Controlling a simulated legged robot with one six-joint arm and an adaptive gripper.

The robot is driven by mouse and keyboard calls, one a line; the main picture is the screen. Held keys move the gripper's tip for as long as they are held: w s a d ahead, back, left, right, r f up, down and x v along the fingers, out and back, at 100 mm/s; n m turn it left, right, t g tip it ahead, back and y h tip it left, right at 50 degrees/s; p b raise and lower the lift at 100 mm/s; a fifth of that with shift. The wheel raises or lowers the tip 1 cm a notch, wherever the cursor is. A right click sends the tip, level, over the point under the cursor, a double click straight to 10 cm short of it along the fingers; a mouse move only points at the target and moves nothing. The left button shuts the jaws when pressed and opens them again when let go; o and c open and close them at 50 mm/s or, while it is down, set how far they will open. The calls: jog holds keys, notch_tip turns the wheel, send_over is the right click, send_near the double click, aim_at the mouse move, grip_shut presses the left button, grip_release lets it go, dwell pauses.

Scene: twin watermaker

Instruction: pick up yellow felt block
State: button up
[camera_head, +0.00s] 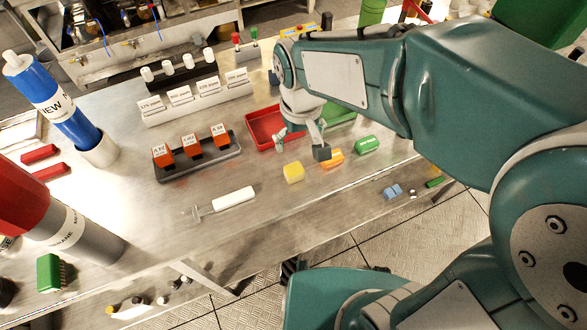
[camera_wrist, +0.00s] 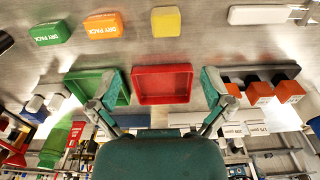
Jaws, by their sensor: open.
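The yellow felt block (camera_head: 293,172) lies on the metal bench, near the bench's front side. In the wrist view the yellow block (camera_wrist: 166,22) is at the top middle, beyond the fingertips and apart from them. My gripper (camera_head: 300,144) is open and empty above the bench, a little behind the yellow block. In the wrist view my gripper (camera_wrist: 161,78) has its two fingers spread wide, with the red tray between them below.
An orange pack (camera_head: 332,158) and a green pack (camera_head: 367,145) lie right of the yellow block. A red tray (camera_head: 262,142) is behind it, and a dark rack (camera_head: 180,174) with orange blocks stands left. A white-handled tool (camera_head: 234,198) lies front left.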

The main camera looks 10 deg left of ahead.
jog(key=shift+a+f, duration=0.55)
jog(key=shift+f, duration=0.1)
send_over(294, 168)
notch_tip(294, 168, down, 5)
jog(key=shift+s+d+r, duration=0.1)
jog(key=shift+s+r, duration=0.05)
jog(key=shift+f, duration=2.75)
jog(key=c, duration=1.1)
jog(key=shift+r, duration=0.1)
